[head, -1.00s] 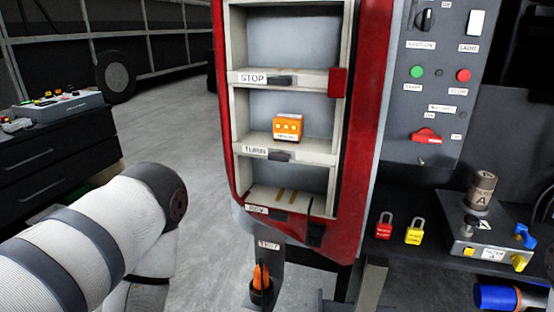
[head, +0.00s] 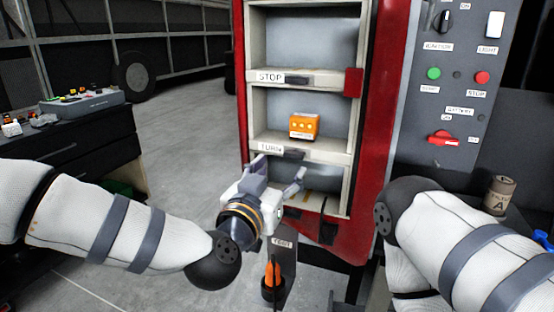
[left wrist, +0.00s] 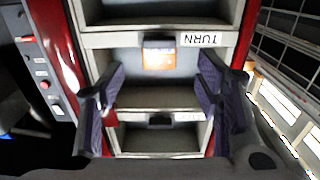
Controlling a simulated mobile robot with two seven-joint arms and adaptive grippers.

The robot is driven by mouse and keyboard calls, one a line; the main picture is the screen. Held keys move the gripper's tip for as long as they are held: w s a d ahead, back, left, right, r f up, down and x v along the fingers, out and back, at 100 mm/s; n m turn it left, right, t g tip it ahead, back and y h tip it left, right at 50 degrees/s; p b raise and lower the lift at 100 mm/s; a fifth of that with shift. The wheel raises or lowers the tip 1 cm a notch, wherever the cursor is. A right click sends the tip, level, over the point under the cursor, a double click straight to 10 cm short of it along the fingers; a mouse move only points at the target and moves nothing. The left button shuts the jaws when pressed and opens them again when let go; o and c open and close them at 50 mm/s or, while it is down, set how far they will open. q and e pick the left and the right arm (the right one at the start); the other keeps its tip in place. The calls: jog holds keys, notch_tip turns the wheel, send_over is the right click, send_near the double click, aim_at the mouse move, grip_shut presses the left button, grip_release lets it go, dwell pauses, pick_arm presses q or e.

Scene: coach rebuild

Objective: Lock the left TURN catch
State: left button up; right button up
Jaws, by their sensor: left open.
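The TURN catch (head: 294,154) is a small dark piece on the front edge of the TURN shelf, right of the TURN label (head: 268,147). In the left wrist view, which is upside down, the catch (left wrist: 158,37) shows beside the TURN label (left wrist: 200,40). My left gripper (head: 279,172) is open and empty, just in front of and below the TURN shelf. Its two fingers (left wrist: 162,72) are spread wide, and the catch shows in the gap beyond them. The catch's exact setting is too small to tell. My right arm is at the right, its gripper out of view.
An orange box (head: 304,126) stands on the TURN shelf. The STOP shelf (head: 320,78) with its own catch is above. The red frame (head: 375,150) and grey switch panel (head: 460,100) stand at the right. An orange-handled tool (head: 271,276) stands below. Open floor lies left.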

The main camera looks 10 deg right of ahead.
aim_at(293, 157)
pick_arm(q)
jog(key=x, duration=0.2)
jog(key=b+x, duration=0.1)
jog(key=x, duration=0.5)
jog(key=shift+w+d+f, duration=0.15)
jog(key=shift+f, duration=0.2)
jog(key=c, duration=1.2)
pick_arm(e)
jog(key=shift+s+f+g, duration=0.5)
jog(key=shift+s+f, duration=0.55)
jog(key=shift+s, duration=0.05)
